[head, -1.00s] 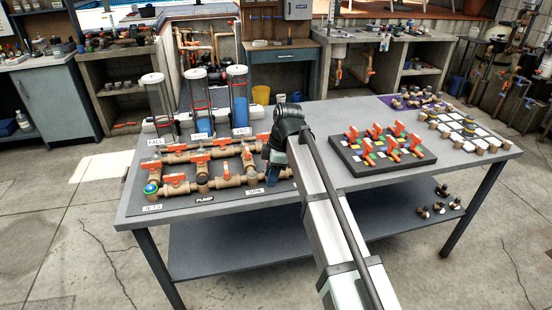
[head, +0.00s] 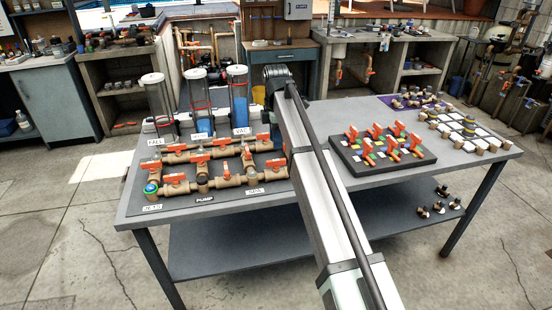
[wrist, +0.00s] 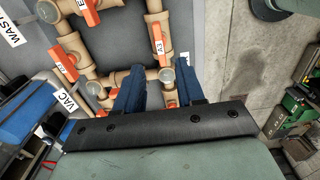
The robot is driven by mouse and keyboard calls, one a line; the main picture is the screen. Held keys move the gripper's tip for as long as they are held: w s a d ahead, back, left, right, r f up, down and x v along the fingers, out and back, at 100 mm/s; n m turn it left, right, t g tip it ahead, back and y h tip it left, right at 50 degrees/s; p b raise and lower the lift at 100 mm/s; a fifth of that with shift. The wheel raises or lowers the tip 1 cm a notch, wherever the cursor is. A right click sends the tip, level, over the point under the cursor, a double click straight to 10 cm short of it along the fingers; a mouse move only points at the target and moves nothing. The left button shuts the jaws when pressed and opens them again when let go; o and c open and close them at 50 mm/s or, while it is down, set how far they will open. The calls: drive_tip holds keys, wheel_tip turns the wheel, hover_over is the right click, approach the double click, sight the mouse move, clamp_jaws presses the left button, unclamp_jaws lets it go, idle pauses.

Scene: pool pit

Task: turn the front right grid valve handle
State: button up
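The grid of tan pipes (head: 203,184) with orange handles lies on the left half of the table in the head view. The front right handle (head: 272,175) is orange, beside my arm. In the wrist view, an orange handle marked A3 (wrist: 158,38) sits on the row nearest the table edge, which seems to be the same handle. My gripper is hidden behind my arm in the head view.
Clear columns (head: 238,95) stand behind the grid. A black board with orange-handled parts (head: 385,150) lies right of my arm. White labels, such as VAC (wrist: 66,101), lie near the pipes. Concrete floor (wrist: 235,60) shows beyond the table edge.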

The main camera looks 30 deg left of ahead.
sight(276, 164)
wheel_tip(276, 164, down, 8)
drive_tip(key=shift+f, duration=0.15)
idle(0.3)
drive_tip(key=shift+c, duration=0.4)
clamp_jaws()
